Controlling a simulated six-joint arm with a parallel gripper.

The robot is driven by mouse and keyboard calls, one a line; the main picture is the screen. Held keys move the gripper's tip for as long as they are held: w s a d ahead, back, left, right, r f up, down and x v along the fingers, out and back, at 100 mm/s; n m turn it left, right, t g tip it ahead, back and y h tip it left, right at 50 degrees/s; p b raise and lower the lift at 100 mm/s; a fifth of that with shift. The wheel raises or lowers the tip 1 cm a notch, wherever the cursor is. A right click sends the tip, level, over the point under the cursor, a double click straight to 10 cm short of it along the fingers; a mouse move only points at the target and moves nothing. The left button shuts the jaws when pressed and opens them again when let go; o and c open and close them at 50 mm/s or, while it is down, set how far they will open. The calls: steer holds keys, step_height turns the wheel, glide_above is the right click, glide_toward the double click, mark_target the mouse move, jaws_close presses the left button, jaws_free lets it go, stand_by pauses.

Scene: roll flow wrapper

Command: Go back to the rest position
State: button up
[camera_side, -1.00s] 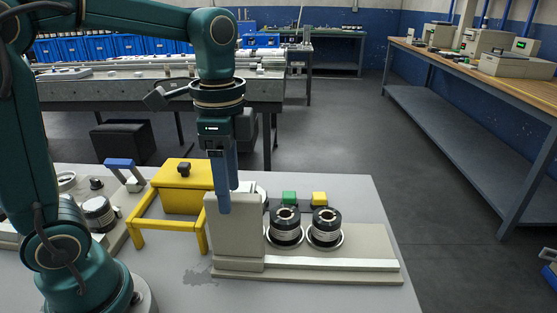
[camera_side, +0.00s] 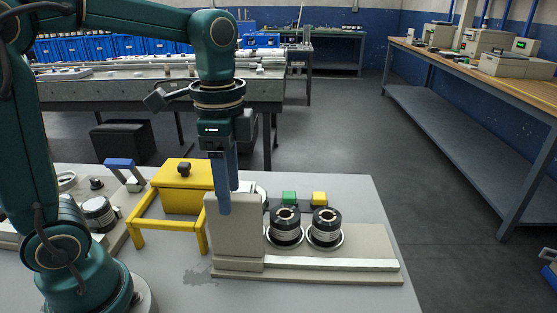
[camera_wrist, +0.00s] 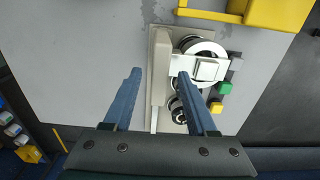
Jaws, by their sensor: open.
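My gripper (camera_side: 225,190) points straight down above the wrapper stand, in front of its grey upright block (camera_side: 233,225) in the side view. In the wrist view its two blue fingers (camera_wrist: 160,100) are spread wide with nothing held between them. The grey block and a white roll (camera_wrist: 205,58) lie below and beyond the fingers. From the side, the gap between the fingers and the block is hard to judge.
Two black-and-silver spools (camera_side: 285,227) stand on the base plate (camera_side: 330,277). A green button (camera_side: 289,197) and a yellow button (camera_side: 319,198) sit behind them. A yellow guard frame (camera_side: 170,224) and box (camera_side: 187,190) stand to the left.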

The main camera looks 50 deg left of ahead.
step_height(320, 180, down, 2)
steer(key=shift+f, duration=0.1)
steer(key=w+d, duration=0.5)
steer(key=shift+w, duration=0.1)
stand_by(0.5)
